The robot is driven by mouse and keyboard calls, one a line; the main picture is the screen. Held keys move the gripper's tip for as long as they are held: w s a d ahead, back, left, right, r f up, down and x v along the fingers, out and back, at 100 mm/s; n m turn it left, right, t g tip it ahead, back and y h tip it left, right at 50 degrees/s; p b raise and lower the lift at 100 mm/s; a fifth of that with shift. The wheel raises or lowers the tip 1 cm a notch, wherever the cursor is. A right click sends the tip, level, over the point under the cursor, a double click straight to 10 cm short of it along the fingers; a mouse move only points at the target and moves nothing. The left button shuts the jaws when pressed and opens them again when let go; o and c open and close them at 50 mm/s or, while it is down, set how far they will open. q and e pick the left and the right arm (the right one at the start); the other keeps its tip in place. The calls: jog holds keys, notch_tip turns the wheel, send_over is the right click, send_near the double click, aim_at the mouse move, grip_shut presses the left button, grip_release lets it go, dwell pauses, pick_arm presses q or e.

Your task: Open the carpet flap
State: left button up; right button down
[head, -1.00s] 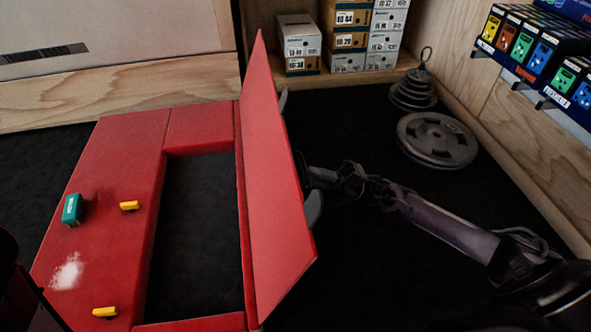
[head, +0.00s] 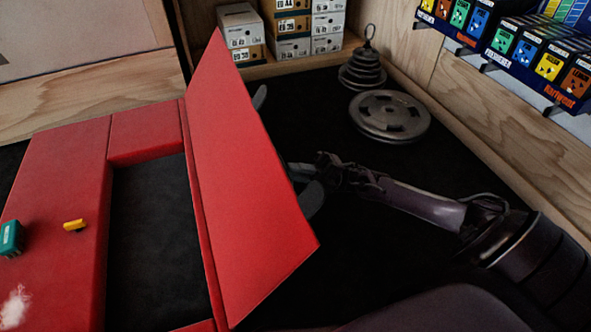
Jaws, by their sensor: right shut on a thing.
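The red carpet flap (head: 240,170) stands raised along the right side of a rectangular opening in the red mat (head: 62,190). It leans to the right, away from the opening. The opening (head: 155,240) shows a dark floor inside. My right gripper (head: 298,173) is at the flap's far right side, shut on the flap; its fingertips are mostly hidden behind the panel. Grey curved pieces show past the flap's edge above and below the gripper. My left gripper is not in view.
A green block (head: 11,238) and a yellow piece (head: 75,226) sit on the mat at left. Weight plates (head: 389,116) and a stacked weight (head: 362,70) stand on the dark floor behind my right arm. Boxes (head: 241,32) line the back; a product shelf (head: 500,40) hangs at right.

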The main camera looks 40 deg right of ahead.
jog(key=c, duration=1.6)
grip_release()
jog(key=shift+a+f, duration=0.45)
jog(key=shift+f, duration=0.2)
jog(key=shift+o, duration=0.5)
jog(key=shift+r, duration=0.15)
jog(key=shift+d+r, duration=0.1)
jog(key=v, duration=0.8)
